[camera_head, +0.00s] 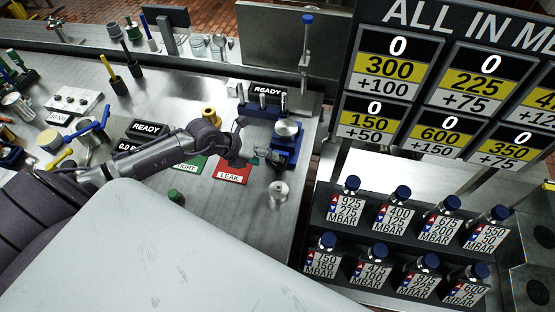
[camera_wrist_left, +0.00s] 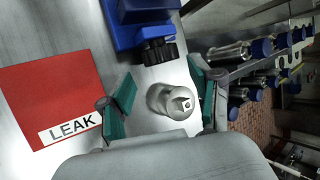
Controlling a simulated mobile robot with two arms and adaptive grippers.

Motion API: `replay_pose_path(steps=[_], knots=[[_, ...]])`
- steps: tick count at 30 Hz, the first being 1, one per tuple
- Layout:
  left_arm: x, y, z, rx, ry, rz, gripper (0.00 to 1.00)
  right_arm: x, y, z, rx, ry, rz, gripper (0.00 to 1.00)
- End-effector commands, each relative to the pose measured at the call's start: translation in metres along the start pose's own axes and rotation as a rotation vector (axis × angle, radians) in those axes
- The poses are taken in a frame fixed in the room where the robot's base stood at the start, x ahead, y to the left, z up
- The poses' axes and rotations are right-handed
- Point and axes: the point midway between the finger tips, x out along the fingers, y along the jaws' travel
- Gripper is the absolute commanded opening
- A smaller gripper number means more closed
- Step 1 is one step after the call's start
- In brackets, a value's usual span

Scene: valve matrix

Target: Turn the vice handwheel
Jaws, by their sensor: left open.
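The blue vice (camera_head: 292,150) stands near the right edge of the steel bench, with a round metal piece (camera_head: 287,129) on top. Its black handwheel (camera_head: 277,161) faces the front; in the left wrist view the handwheel (camera_wrist_left: 160,52) sticks out of the blue body. My left gripper (camera_head: 258,153) is beside the vice, on its left. In the left wrist view its teal fingers (camera_wrist_left: 162,102) are apart, with a silver fitting (camera_wrist_left: 172,101) showing between them on the bench below. The handwheel lies just beyond the fingers and is not between the tips. My right gripper is not in view.
The silver fitting (camera_head: 279,190) stands on the bench in front of the vice. A red LEAK plate (camera_head: 233,172) lies to the left. A READY display (camera_head: 266,90) is behind. A rack of labelled bottles (camera_head: 400,230) stands right of the bench edge.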

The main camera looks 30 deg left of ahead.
Motion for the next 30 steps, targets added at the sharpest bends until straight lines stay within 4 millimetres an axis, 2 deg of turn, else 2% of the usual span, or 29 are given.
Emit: replay_pose_path(steps=[6,10,15,23,30], knots=[[0.042,-0.003,0.0,-0.001,0.001,-0.002,0.63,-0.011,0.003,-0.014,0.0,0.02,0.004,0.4],[0.057,-0.002,0.0,-0.001,0.0,-0.002,0.63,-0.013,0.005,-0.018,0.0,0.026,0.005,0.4],[0.067,-0.001,0.0,0.001,-0.001,-0.001,0.63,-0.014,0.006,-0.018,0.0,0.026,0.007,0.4],[0.068,-0.001,0.0,0.002,0.0,-0.002,0.63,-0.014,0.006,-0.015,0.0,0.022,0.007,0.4],[0.067,-0.001,0.0,0.001,0.0,-0.001,0.23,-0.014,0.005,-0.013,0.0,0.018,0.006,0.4]])
